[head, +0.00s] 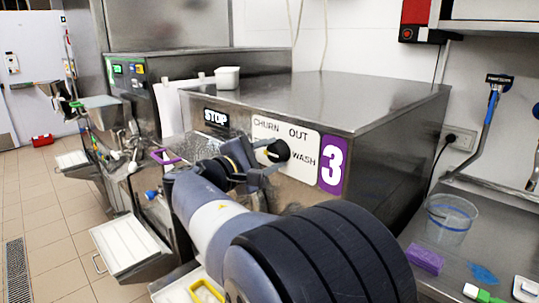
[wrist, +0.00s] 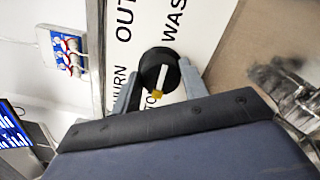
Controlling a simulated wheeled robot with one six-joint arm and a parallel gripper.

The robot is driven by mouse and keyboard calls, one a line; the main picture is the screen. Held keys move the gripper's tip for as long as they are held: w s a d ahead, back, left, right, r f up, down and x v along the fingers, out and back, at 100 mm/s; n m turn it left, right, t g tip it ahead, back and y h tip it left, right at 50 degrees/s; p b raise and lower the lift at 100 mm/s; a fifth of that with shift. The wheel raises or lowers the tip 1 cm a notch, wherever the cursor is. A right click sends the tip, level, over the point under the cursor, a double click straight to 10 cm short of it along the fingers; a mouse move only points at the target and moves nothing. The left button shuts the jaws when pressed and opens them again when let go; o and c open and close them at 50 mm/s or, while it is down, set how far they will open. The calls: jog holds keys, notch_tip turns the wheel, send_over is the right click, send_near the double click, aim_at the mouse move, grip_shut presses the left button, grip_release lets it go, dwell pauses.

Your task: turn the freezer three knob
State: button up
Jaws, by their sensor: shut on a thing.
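The freezer three knob (head: 277,151) is a round black dial on a white label plate (head: 298,138) marked CHURN, OUT and WASH. A purple sign (head: 333,164) with a white 3 stands to its right on the steel front. My gripper (head: 262,160) is at the knob, shut on it. In the wrist view the knob (wrist: 160,72) shows a white bar with a yellow tip, and my gripper's fingers (wrist: 160,88) stand at either side of it. The bar's tip points down toward my gripper's palm in that view. Part of the plate's lettering is hidden behind the fingers.
A clear bucket (head: 447,218) and a purple sponge (head: 425,260) sit on the right counter.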

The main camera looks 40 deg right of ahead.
jog(key=o, duration=1)
jog(key=shift+d, duration=0.1)
jog(key=shift+c, duration=0.2)
jog(key=a+b, duration=0.1)
jog(key=a, duration=1)
jog(key=shift+s+b, duration=0.4)
jog(key=shift+s, duration=0.05)
jog(key=shift+d, duration=0.15)
jog(key=d, duration=0.3)
jog(key=d+p, duration=0.1)
jog(key=d, duration=0.3)
jog(key=w+d+p, duration=0.1)
jog(key=d, duration=0.2)
jog(key=shift+d, duration=0.35)
jog(key=shift+a, duration=0.15)
